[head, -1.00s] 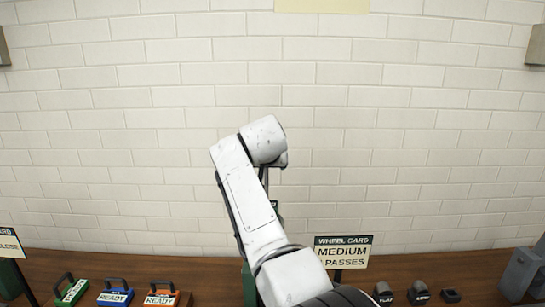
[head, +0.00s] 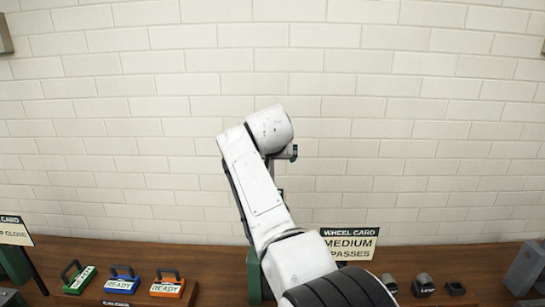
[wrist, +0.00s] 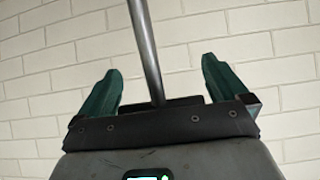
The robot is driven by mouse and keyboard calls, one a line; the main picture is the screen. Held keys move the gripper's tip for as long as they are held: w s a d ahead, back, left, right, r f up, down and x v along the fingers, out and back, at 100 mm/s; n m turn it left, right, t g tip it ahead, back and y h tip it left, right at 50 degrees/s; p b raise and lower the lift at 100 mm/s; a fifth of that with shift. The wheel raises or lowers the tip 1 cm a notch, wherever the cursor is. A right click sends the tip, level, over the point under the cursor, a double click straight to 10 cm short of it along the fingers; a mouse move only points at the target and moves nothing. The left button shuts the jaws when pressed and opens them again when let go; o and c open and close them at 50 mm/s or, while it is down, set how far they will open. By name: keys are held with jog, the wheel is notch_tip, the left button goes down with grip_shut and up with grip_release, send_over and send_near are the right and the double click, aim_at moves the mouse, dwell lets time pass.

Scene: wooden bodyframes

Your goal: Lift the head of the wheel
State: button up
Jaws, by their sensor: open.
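A grey metal rod (wrist: 146,45) runs down between the fingers toward the palm, touching neither finger. I cannot tell what the rod belongs to. The wheel and its head cannot be made out. A green post or block (head: 253,275) shows partly, left of my arm. The wheel card (head: 350,243), reading "MEDIUM" and "PASSES", stands right of my arm.
A wooden bench (head: 215,265) runs along a white brick wall. Green (head: 78,278), blue (head: 122,281) and orange (head: 168,284) "READY" blocks with handles sit at left. Small dark grey pieces (head: 423,284) stand at right, and a grey fixture (head: 524,268) is at the far right.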

jog(key=shift+r, duration=0.1)
jog(key=b+v, duration=0.3)
jog(key=v, duration=0.7)
jog(key=shift+s+r+b, duration=0.15)
jog(key=shift+s+b, duration=0.15)
jog(key=shift+b, duration=0.1)
